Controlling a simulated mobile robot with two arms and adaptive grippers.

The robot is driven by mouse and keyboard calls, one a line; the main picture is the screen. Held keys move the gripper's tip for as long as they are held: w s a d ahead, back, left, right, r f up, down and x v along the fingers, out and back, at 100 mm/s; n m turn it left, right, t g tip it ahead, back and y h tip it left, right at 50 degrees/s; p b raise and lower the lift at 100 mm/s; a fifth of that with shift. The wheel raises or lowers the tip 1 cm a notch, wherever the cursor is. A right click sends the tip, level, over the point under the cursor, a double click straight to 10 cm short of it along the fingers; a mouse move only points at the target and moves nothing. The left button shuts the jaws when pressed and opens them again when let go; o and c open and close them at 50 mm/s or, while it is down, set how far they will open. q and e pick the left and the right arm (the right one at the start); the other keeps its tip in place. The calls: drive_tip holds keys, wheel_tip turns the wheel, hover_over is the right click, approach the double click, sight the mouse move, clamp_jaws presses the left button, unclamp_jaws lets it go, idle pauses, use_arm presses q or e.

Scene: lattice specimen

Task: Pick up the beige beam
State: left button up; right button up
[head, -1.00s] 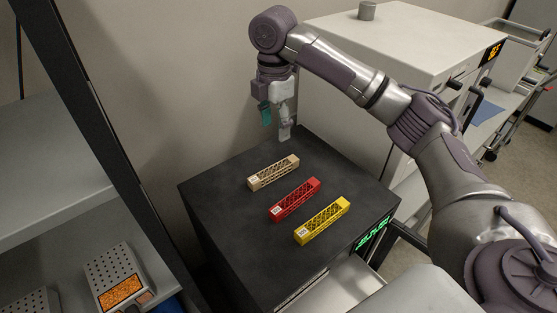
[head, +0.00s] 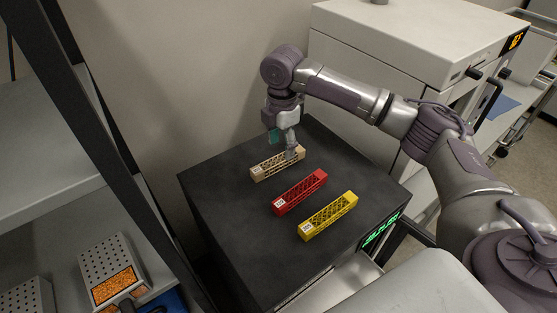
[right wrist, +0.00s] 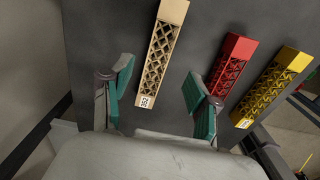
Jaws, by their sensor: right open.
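The beige lattice beam (head: 272,165) lies on the black-topped unit (head: 225,205), farthest back of three beams. In the right wrist view the beige beam (right wrist: 159,58) lies between and ahead of the two teal-padded fingers, its labelled end closest to the hand. My right gripper (head: 285,148) is over the far end of the beige beam in the head view, pointing down. In the right wrist view my right gripper (right wrist: 158,98) is open with nothing held. The head view does not show clearly whether its fingers touch the beam. My left gripper is not in view.
A red beam (head: 299,192) lies beside the beige one, and a yellow beam (head: 328,216) lies beyond the red. In the right wrist view the red beam (right wrist: 228,72) is close to the right-hand finger. A wall stands behind; a shelf rack (head: 50,190) is at left.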

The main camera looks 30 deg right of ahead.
sight(278, 159)
drive_tip(key=f, duration=0.1)
drive_tip(key=f+p, duration=0.1)
drive_tip(key=f, duration=0.1)
drive_tip(key=f+p, duration=0.1)
drive_tip(key=f, duration=0.1)
drive_tip(key=shift+w+a, duration=0.1)
drive_tip(key=shift+a, duration=0.3)
drive_tip(key=shift+f, duration=0.3)
clamp_jaws()
